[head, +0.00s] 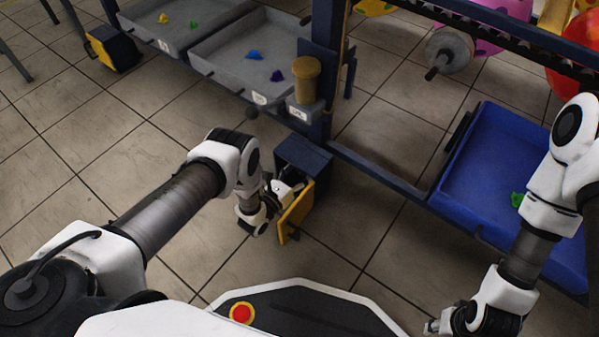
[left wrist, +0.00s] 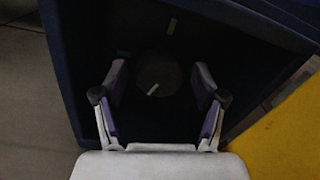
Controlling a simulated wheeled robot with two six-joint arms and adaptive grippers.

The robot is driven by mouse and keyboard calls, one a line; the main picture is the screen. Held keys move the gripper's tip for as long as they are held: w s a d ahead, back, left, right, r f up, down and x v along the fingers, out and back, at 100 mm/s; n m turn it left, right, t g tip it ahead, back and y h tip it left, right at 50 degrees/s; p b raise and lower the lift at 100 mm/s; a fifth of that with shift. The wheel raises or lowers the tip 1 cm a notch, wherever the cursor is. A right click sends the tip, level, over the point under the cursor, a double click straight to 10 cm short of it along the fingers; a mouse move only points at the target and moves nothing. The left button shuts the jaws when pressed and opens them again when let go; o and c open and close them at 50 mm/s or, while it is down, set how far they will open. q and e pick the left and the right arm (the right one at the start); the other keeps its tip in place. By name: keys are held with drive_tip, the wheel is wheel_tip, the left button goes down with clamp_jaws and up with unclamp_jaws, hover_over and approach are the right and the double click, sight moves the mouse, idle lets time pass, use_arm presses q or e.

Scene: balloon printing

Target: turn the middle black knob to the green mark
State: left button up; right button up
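A dark round knob (left wrist: 158,75) with a short white pointer line sits deep in a dark blue box (left wrist: 70,60) in the left wrist view. A small dull brownish mark (left wrist: 172,26) shows above it; no green can be made out. My left gripper (left wrist: 158,84) is open, with a finger on each side of the knob and visible gaps; contact cannot be told. In the head view the left gripper (head: 287,191) is at the mouth of the blue box (head: 303,155), which hides the knob. My right gripper (head: 432,326) is at the bottom right, its fingers too small to read.
A yellow door (head: 296,212) stands open on the box, right of my left gripper; it also shows in the left wrist view (left wrist: 285,135). A blue bin (head: 490,175) stands at right, grey trays (head: 225,60) at the back. A grey cylinder (head: 448,50) hangs on the frame.

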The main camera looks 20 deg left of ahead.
use_arm(q)
drive_tip(key=c, duration=0.8)
drive_tip(key=shift+n, duration=0.5)
drive_tip(key=n+p, duration=0.1)
drive_tip(key=n, duration=0.1)
drive_tip(key=shift+n, duration=0.4)
drive_tip(key=n+p, duration=0.1)
drive_tip(key=n, duration=0.3)
drive_tip(key=shift+n, duration=0.3)
drive_tip(key=n, duration=0.6)
drive_tip(key=shift+a, duration=0.1)
drive_tip(key=n, duration=0.3)
drive_tip(key=shift+f+n, duration=0.1)
drive_tip(key=shift+n, duration=2.1)
